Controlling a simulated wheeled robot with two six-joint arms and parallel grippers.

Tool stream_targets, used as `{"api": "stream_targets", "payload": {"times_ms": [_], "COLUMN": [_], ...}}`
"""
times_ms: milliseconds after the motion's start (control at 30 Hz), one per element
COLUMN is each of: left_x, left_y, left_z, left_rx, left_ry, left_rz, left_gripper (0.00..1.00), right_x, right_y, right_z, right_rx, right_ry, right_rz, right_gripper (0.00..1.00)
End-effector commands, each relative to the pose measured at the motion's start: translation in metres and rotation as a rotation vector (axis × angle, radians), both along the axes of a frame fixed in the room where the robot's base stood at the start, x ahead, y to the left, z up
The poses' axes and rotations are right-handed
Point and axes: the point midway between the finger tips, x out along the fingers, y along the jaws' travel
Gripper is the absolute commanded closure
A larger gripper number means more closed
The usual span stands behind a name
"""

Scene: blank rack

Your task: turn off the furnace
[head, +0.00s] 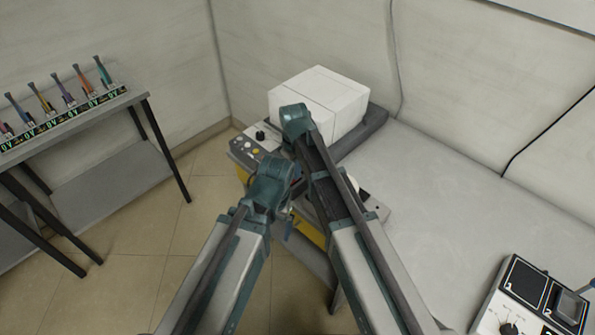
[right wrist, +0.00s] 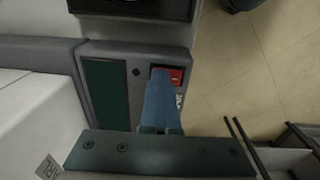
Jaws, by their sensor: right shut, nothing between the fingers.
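The furnace (head: 325,98) is a white box on a grey base at the back of the bench in the head view. Its control strip (head: 247,147), with a knob and several buttons, is at its left. In the right wrist view, a grey panel (right wrist: 136,58) has a dark green inset and a red switch (right wrist: 176,76). My right gripper (right wrist: 161,72) is shut and empty, its blue fingertips over the left part of the switch; contact is unclear. My left arm (head: 268,188) reaches over the bench edge; its gripper is hidden.
A rack (head: 85,117) with several coloured tools stands at the left, with open floor (head: 150,228) between it and the bench. The bench top (head: 450,190) is clear right of the furnace. A device with a dial (head: 525,300) is at the lower right.

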Motion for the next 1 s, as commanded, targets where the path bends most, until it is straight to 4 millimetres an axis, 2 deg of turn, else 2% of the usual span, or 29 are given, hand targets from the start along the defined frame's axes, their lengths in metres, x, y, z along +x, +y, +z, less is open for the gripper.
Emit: {"api": "stream_targets", "payload": {"times_ms": [33,267,467,667,1000], "left_x": [0.0,0.0,0.0,0.0,-0.001], "left_y": [0.0,0.0,0.0,0.0,0.0], "left_z": [-0.007,-0.006,0.005,0.03,0.085], "left_rx": [0.0,0.0,0.0,0.0,0.0], "left_ry": [0.0,0.0,0.0,0.0,0.0], "left_rz": [0.0,0.0,0.0,0.0,0.0], "left_gripper": [0.07,0.07,0.07,0.07,0.07], "right_x": [-0.018,-0.02,-0.019,-0.014,-0.006], "right_y": [0.006,0.006,0.005,0.002,-0.001], "right_z": [-0.008,-0.006,0.005,0.03,0.085], "right_rx": [0.012,0.012,0.01,0.005,0.0], "right_ry": [0.038,0.038,0.031,0.012,-0.009], "right_rz": [0.01,0.012,0.01,0.004,-0.002], "right_gripper": [1.0,1.0,1.0,1.0,1.0]}}
